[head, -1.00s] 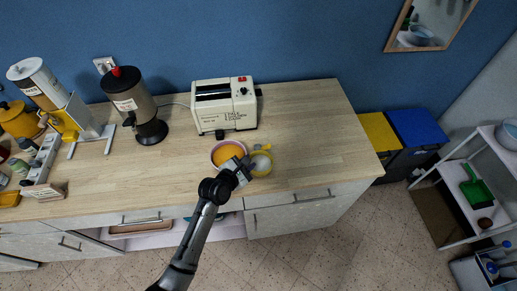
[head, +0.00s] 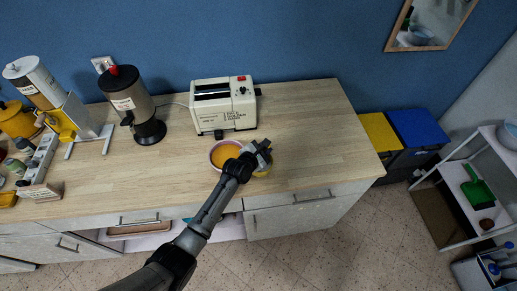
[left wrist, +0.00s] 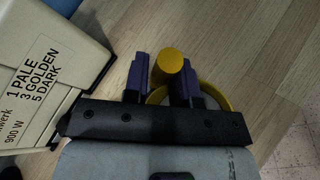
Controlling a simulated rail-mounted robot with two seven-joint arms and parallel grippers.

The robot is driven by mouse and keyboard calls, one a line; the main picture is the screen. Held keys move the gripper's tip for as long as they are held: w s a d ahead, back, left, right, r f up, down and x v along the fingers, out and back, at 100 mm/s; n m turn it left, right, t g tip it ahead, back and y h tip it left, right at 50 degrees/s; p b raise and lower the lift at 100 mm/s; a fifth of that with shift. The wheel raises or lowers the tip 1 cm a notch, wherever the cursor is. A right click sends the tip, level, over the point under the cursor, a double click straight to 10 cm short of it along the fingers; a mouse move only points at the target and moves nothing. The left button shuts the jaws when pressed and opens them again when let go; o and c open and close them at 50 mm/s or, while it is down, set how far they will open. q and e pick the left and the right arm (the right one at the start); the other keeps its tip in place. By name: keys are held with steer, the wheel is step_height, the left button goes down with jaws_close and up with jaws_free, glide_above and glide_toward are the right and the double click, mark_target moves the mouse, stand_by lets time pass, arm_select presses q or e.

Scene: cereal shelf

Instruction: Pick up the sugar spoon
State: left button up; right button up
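The sugar spoon shows in the left wrist view as a thick yellow handle (left wrist: 166,64), its end turned up toward the camera. My left gripper (left wrist: 163,80) has its two purple fingers on either side of this handle and looks shut on it. A yellow-rimmed sugar bowl (left wrist: 219,96) lies just below the fingers; the spoon's lower part is hidden. In the head view my left gripper (head: 262,150) covers most of the bowl (head: 263,172) and the spoon. My right gripper is in neither view.
A bowl with orange contents (head: 223,153) stands just left of the gripper. A white toaster (head: 223,105) stands behind it. A dispenser (head: 134,100) is farther left. The counter (head: 315,135) is clear to the right.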

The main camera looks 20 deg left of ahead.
arm_select(q)
steer(key=shift+w+d+f, duration=0.1)
steer(key=shift+w+f, duration=0.1)
steer(key=shift+w, duration=0.25)
jaws_close()
steer(key=shift+r, duration=0.15)
steer(key=shift+r+p, duration=0.5)
steer(key=shift+p, duration=0.2)
step_height(320, 180, up, 4)
steer(key=p, duration=0.3)
steer(key=shift+f+p, duration=0.25)
steer(key=shift+p, duration=0.15)
steer(key=s+d+r+p, duration=0.6)
steer(key=d+p, duration=0.3)
steer(key=p, duration=0.3)
steer(key=shift+s+d+p, duration=0.3)
steer(key=shift+s, duration=0.05)
